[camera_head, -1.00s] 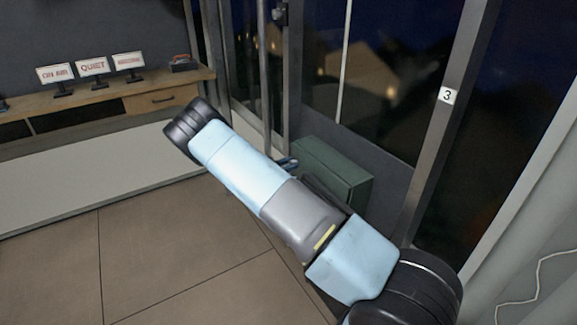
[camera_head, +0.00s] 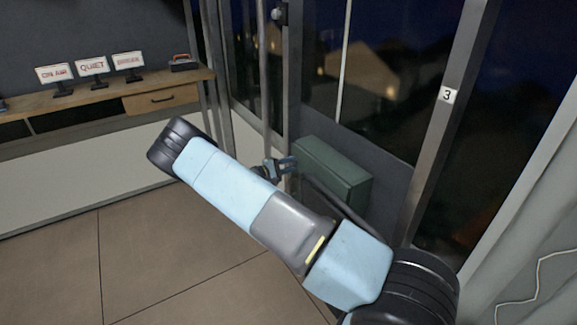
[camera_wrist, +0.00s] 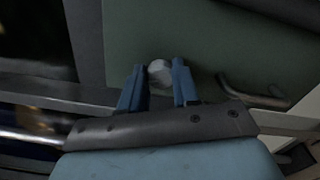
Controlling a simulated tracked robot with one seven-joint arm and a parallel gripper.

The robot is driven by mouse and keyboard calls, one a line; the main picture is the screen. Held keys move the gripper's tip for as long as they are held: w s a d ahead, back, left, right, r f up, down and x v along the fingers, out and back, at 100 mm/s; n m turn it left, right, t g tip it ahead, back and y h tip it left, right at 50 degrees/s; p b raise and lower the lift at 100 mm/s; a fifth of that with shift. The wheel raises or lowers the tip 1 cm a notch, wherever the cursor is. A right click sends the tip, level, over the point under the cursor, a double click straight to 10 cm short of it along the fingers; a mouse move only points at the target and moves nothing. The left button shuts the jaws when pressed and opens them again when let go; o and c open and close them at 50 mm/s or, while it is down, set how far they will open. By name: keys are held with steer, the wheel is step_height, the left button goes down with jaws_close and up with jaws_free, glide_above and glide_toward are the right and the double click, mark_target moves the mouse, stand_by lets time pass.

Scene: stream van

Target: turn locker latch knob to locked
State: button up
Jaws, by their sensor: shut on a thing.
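The green locker (camera_head: 338,170) stands low against the dark wall below the windows. In the wrist view its green front (camera_wrist: 210,45) fills much of the picture. A pale round latch knob (camera_wrist: 160,73) sits on that front, between the two blue fingers of my gripper (camera_wrist: 159,68). My gripper is shut on the knob. In the head view my gripper (camera_head: 286,164) is at the locker's left end, and the knob cannot be made out there. The knob's turned position is not clear.
A curved metal handle (camera_wrist: 252,93) is on the locker front, right of the knob. A wooden desk (camera_head: 110,102) with small signs and a red-handled box (camera_head: 184,63) stands at the left. Grey window posts rise behind the locker. The tiled floor (camera_head: 150,240) is clear at lower left.

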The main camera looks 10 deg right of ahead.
steer(key=shift+s+d+f+m, duration=0.1)
steer(key=shift+s+f+m, duration=0.05)
steer(key=shift+m, duration=0.95)
steer(key=shift+s+f+m, duration=0.1)
steer(key=shift+f+m, duration=0.05)
steer(key=shift+m, duration=0.95)
steer(key=o, duration=1.1)
steer(key=shift+w+r, duration=0.1)
steer(key=shift+c, duration=0.2)
steer(key=shift+a, duration=0.45)
steer(key=v, duration=1.3)
